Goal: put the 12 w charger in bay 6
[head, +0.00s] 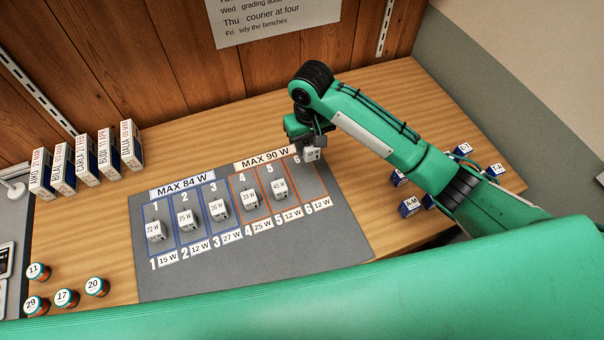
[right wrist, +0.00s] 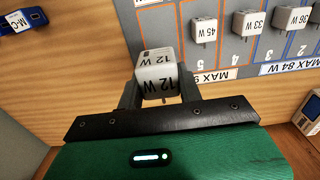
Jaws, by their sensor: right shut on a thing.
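The 12 W charger (right wrist: 158,75) is a white cube with 12 W printed on it, held between the fingers of my right gripper (right wrist: 159,92). In the head view the charger (head: 312,154) shows at the back end of bay 6 (head: 309,184), near its number. My right gripper (head: 305,138) is above it, partly hidden by its own arm. Bay 6 is the rightmost orange-outlined bay and looks empty. My left gripper is not in view.
The grey mat (head: 240,262) has white chargers in bays 1 to 5; the 45 W charger (head: 280,190) stands in bay 5, beside bay 6. Blue-and-white boxes (head: 410,206) lie at right under my arm. Labelled boxes (head: 108,152) and round jars (head: 66,298) stand at left.

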